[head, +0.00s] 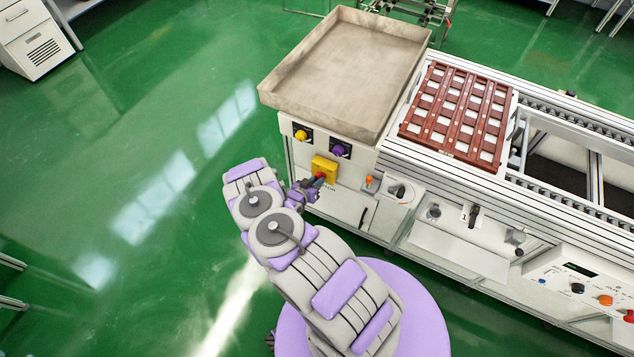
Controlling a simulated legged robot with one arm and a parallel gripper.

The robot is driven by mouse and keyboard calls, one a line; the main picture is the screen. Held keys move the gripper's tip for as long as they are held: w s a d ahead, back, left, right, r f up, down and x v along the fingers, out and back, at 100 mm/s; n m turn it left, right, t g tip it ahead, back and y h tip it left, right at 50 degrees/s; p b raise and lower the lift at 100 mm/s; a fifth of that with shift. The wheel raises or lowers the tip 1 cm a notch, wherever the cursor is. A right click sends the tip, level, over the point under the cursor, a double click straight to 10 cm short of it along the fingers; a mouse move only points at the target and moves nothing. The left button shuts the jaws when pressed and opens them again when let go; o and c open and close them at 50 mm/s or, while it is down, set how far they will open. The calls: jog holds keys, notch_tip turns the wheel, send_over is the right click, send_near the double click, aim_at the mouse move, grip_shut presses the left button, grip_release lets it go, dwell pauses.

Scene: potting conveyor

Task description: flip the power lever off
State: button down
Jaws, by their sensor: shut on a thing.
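The yellow switch box (325,166) is on the front panel of the white cabinet, below the tray. A small red handle (320,176), which looks like the power lever, shows at its lower left. My gripper (313,186) is at this handle, with its jaws shut on it. The jaws cover part of the handle, so its exact angle cannot be told. My arm reaches up to the panel from the lower middle of the head view.
Yellow (301,135) and purple (338,151) knobs sit above the box. An orange button (370,181) and a rotary switch (398,191) are to its right. A grey tray (345,60) and a brown pot carrier (458,113) lie on top. Green floor is clear at left.

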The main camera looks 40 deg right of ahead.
jog(key=n, duration=0.1)
jog(key=n+g+h, duration=0.1)
jog(key=n, duration=0.1)
jog(key=shift+w+a+f+g, duration=0.1)
jog(key=shift+w+a+g, duration=0.05)
jog(key=shift+w+g, duration=0.15)
dwell(0.6)
jog(key=c, duration=1)
grip_release()
jog(key=shift+c, duration=0.2)
jog(key=p+v, duration=0.3)
jog(key=v, duration=1.4)
jog(key=shift+w+a, duration=0.2)
jog(key=shift+a, duration=0.1)
jog(key=shift+f, duration=0.1)
